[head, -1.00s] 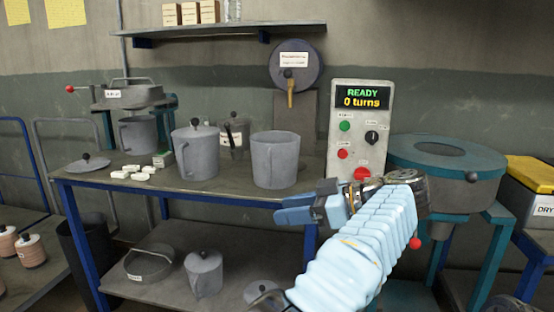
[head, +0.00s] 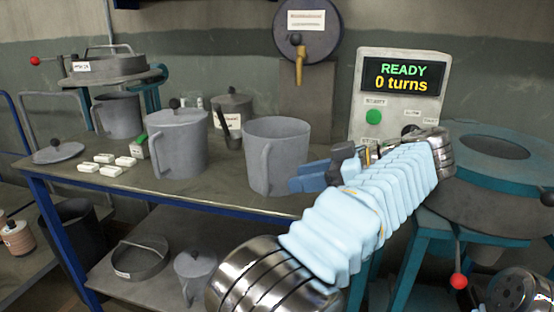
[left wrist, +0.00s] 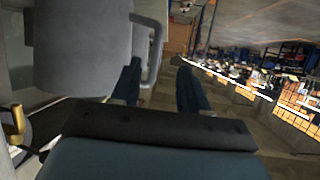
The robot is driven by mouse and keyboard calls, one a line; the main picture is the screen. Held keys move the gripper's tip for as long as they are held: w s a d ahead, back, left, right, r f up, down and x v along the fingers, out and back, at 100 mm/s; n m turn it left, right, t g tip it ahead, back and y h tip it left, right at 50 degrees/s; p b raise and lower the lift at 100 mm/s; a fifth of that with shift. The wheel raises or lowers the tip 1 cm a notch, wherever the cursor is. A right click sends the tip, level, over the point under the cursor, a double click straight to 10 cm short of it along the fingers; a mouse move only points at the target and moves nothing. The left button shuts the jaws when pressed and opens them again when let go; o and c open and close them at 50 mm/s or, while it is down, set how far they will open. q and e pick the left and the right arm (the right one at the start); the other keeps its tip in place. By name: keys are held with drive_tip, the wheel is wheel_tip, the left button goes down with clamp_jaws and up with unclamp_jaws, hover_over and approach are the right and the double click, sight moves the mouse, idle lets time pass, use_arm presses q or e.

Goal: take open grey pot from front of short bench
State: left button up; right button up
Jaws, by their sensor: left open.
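The open grey pot (head: 285,150) stands upright near the front edge of the short bench (head: 215,187). It has no lid, and its handle (head: 266,167) faces the front left. My left gripper (head: 298,180) is open and empty, low at the pot's right front side. In the left wrist view the pot (left wrist: 80,45) fills the upper left, with its handle (left wrist: 157,50) near the finger on the left. That view shows the left gripper's two fingers (left wrist: 162,82) spread apart. I cannot tell whether a finger touches the pot. The right gripper is not in view.
A lidded grey pot (head: 178,142) stands left of the open pot, with a dark canister (head: 233,110) behind. White blocks (head: 108,163) and a loose lid (head: 58,152) lie farther left. A control box (head: 402,65) and a teal-rimmed drum (head: 490,165) stand at the right.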

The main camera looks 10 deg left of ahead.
sight(267, 184)
use_arm(q)
drive_tip(key=x, duration=0.6)
drive_tip(key=shift+w+a+f, duration=0.1)
drive_tip(key=shift+a, duration=0.15)
drive_tip(key=x, duration=0.2)
drive_tip(key=b+x, duration=0.1)
drive_tip(key=x, duration=0.2)
drive_tip(key=shift+w, duration=0.2)
clamp_jaws()
